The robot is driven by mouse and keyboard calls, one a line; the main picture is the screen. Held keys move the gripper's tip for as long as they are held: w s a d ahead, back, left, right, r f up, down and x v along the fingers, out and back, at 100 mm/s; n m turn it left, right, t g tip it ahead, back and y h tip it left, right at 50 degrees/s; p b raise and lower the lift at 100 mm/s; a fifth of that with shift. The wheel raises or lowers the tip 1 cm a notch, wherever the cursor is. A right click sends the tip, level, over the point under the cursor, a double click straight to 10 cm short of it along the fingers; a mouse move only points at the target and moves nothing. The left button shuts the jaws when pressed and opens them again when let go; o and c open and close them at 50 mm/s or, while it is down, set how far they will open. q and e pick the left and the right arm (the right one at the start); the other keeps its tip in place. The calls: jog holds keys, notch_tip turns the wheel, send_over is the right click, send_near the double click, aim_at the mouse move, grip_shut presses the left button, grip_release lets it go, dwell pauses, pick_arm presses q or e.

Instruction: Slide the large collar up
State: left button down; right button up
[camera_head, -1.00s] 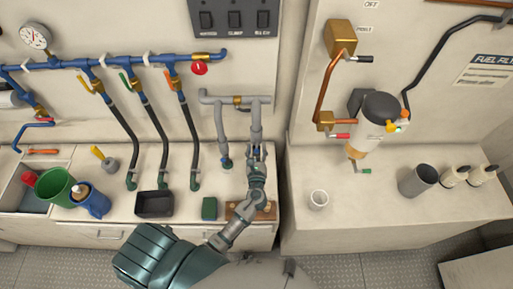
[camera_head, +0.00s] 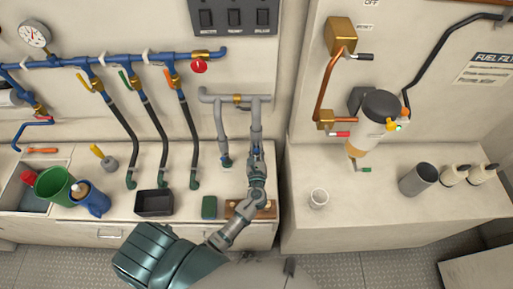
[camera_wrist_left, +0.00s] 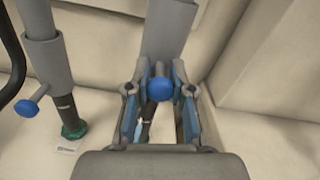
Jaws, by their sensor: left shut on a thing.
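The large collar (camera_head: 256,134) is a grey sleeve on the right-hand vertical grey pipe. In the left wrist view its grey surface (camera_wrist_left: 168,32) fills the top middle, with a blue round knob (camera_wrist_left: 160,88) in front. My left gripper (camera_head: 256,153) is at the collar's lower part. In the left wrist view my left gripper (camera_wrist_left: 157,76) has its fingers on both sides of the knob's stem, shut on it. The collar's lower end is largely hidden by the gripper. My right gripper is not in view.
A second grey pipe to the left has its own collar (camera_wrist_left: 45,62) and blue knob (camera_wrist_left: 29,107). A green block (camera_head: 209,208) and a black tray (camera_head: 154,203) stand on the counter to the left. A cabinet side wall (camera_head: 285,95) rises close on the right.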

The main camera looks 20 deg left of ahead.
pick_arm(q)
jog(key=c, duration=1)
grip_release()
jog(key=shift+o, duration=0.2)
jog(key=v, duration=1.2)
jog(key=shift+f, duration=0.1)
